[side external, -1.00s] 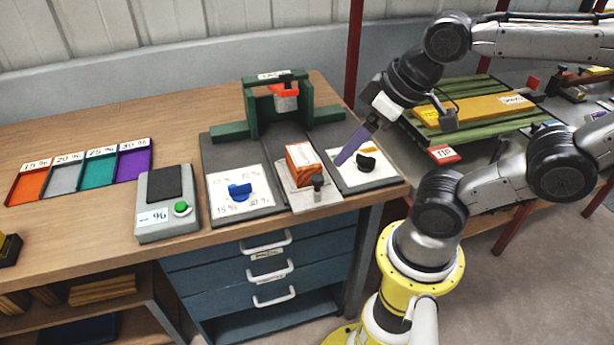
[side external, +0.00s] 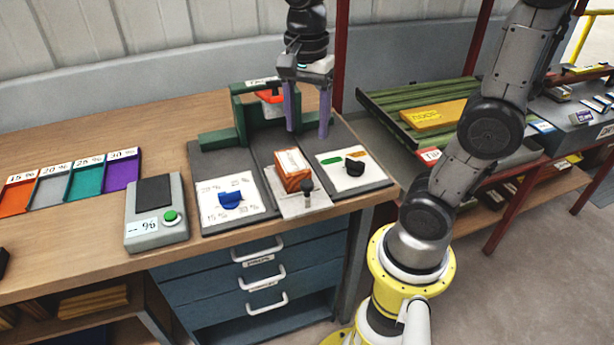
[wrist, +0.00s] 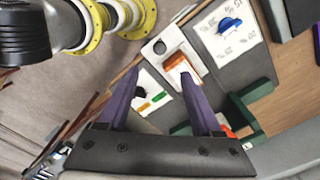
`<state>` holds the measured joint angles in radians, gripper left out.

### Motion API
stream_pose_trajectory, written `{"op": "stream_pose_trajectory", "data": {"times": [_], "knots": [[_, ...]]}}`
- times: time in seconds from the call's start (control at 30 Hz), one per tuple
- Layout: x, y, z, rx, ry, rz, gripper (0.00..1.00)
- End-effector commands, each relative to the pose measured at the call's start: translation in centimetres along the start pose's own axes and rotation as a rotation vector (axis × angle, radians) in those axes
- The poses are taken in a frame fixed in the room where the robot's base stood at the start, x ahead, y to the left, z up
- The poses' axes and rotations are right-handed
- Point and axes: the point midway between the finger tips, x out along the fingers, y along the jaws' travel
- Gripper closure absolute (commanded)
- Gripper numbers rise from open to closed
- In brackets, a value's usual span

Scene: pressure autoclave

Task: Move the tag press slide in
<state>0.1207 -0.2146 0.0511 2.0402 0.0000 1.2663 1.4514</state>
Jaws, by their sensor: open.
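The tag press has a green frame (side external: 240,118) with an orange-and-white press head (side external: 270,100) at the back of its dark base. Its slide (side external: 318,203) is a pale plate in the middle channel, sticking out toward the front bench edge. An orange-brown block (side external: 293,170) sits on it, behind a dark upright knob (side external: 306,187). In the wrist view the slide (wrist: 178,36) and block (wrist: 174,61) show beyond the fingertips. My gripper (side external: 307,133) points down with its purple fingers apart and empty. It is above the press base, behind and apart from the knob.
A blue dial (side external: 230,200) is left of the slide and a black dial (side external: 355,167) right of it. A grey box with a green button (side external: 170,215) and coloured trays (side external: 122,172) stand further left. Green slats (side external: 395,108) lie on the right-hand rack.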

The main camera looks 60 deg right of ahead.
Motion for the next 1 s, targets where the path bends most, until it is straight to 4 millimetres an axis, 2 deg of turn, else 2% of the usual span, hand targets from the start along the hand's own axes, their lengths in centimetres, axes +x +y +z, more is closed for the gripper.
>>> {"op": "stream_pose_trajectory", "data": {"times": [0.17, 0.5, 0.7, 0.83, 1.0], "knots": [[1.8, 0.1, -0.1, 0.001, 0.0, 0.004, 0.34], [8.3, 0.2, 0.0, -0.001, -0.001, 0.006, 0.34], [11.6, 0.1, 0.0, -0.001, 0.0, 0.003, 0.34], [12.9, 0.1, 0.0, -0.001, 0.0, 0.002, 0.34], [13.7, 0.0, 0.0, -0.001, 0.0, -0.001, 0.34]]}}
